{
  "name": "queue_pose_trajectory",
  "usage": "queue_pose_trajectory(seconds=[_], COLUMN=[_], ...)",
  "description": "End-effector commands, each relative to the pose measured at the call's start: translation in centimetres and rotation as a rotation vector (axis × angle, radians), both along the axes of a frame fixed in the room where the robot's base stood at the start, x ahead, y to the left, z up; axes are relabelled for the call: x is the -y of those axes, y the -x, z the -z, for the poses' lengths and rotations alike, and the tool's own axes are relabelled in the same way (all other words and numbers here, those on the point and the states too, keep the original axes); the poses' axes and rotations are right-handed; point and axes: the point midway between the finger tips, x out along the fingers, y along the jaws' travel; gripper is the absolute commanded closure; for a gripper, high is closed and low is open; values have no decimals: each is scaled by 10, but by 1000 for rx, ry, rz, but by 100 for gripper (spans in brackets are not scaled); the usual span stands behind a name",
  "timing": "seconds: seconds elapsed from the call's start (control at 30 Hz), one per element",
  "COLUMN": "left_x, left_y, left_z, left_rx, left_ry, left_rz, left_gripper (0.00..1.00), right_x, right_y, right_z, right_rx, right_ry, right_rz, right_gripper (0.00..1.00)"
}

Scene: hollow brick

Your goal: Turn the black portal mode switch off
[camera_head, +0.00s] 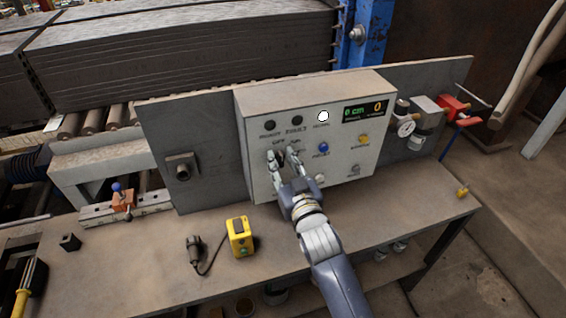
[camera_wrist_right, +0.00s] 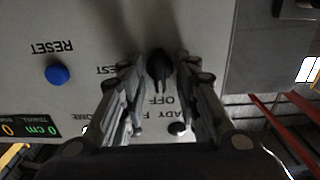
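The black switch (camera_wrist_right: 159,66) sits on the light grey control panel, near the word OFF, in the right wrist view. Its narrow part lies roughly upright in that picture. My right gripper (camera_wrist_right: 156,62) has its two fingers on either side of the switch, with gaps visible, so it looks open. In the head view my right gripper (camera_head: 283,156) is at the left part of the control box (camera_head: 340,165), and its fingers mostly hide the switch there. I cannot tell whether the fingertips touch the panel. My left gripper is in neither view.
The box has a blue RESET button (camera_head: 323,148), a yellow button (camera_head: 363,139), a white lamp (camera_head: 323,116) and a display (camera_head: 366,109). A yellow device (camera_head: 240,237) lies on the workbench (camera_head: 180,280). A gauge (camera_head: 406,128) and red valve (camera_head: 453,107) are at the right.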

Motion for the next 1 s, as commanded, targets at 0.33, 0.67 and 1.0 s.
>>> queue_pose_trajectory(seconds=[0.33,0.67,1.0], left_x=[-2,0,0], left_y=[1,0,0], left_z=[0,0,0], left_rx=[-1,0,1], left_ry=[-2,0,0], left_rz=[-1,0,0], left_gripper=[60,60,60], right_x=[2,21,35], right_y=[6,63,109], right_z=[1,2,1], right_rx=[-3,-5,-2], right_ry=[-2,-2,0], right_rz=[0,0,0], right_gripper=[70,70,70])
